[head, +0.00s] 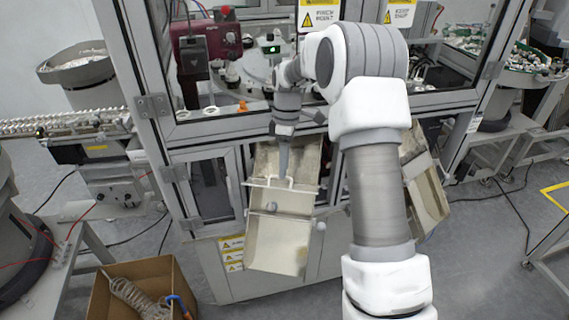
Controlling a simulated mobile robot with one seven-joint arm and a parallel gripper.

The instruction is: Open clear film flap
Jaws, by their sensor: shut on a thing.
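A pale, tilted discharge chute (279,259) sticks out of the front of the machine. A pale flap (283,200) with a small white handle (268,181) lies across its middle and looks like the clear film flap. How far it is lifted is hard to tell from here. My gripper (284,174) points down at the flap's upper edge, at the right part of the handle. It is shut on the handle; the fingertips are small and the exact contact is not clear.
A second chute (426,196) stands to the right, partly behind my arm. Machine frame posts and windows rise close behind the gripper. A cardboard box (145,284) with a coiled hose stands on the floor at lower left. Feeder bowls (76,68) stand at the sides.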

